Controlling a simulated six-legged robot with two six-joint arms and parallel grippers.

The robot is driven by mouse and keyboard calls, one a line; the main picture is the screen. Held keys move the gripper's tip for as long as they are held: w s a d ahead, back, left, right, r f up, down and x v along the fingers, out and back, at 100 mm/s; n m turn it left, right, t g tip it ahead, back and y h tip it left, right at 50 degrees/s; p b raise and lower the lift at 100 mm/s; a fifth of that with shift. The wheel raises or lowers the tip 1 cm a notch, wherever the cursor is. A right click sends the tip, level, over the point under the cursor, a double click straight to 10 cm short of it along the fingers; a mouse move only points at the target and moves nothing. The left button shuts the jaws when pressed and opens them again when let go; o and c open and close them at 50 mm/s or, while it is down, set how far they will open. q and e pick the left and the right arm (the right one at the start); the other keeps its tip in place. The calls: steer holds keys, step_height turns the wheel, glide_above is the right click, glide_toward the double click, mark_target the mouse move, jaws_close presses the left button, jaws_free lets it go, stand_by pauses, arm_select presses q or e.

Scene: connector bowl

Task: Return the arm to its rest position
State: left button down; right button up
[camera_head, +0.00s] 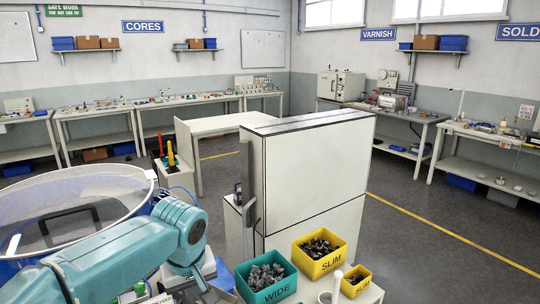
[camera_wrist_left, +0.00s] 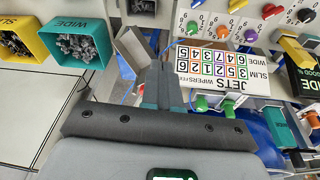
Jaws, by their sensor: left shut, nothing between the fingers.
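My left arm (camera_head: 115,262) is teal and reaches in from the left of the head view, bending down at its wrist near the bottom. Its gripper is not clear in the head view. In the left wrist view my left gripper (camera_wrist_left: 161,72) is shut, with its fingers together and nothing between them. It points toward the gap between the teal WIDE bin (camera_wrist_left: 107,46) and a printed JETS chart (camera_wrist_left: 218,60). My right arm and right gripper are not in view.
The teal WIDE bin also shows in the head view (camera_head: 244,284), beside a yellow SLIM bin (camera_head: 299,262) and a smaller yellow bin (camera_head: 345,286). A tall white cabinet (camera_head: 310,180) stands behind them. Coloured knobs border the chart.

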arm_select(q)
steer(key=s+d+f+m+g+h, duration=0.1)
steer(key=s+d+f+m+h, duration=0.15)
steer(key=f, duration=0.95)
steer(key=s+d+f+m+g+h, duration=0.1)
steer(key=s+f, duration=0.2)
steer(key=f, duration=0.9)
steer(key=s+f, duration=0.7)
steer(key=s, duration=0.2)
steer(key=s+f+h, duration=0.1)
steer(key=s+f, duration=0.5)
steer(key=s, duration=0.4)
steer(key=shift+s+f, duration=0.3)
steer(key=shift+f, duration=0.1)
steer(key=shift+a, duration=0.1)
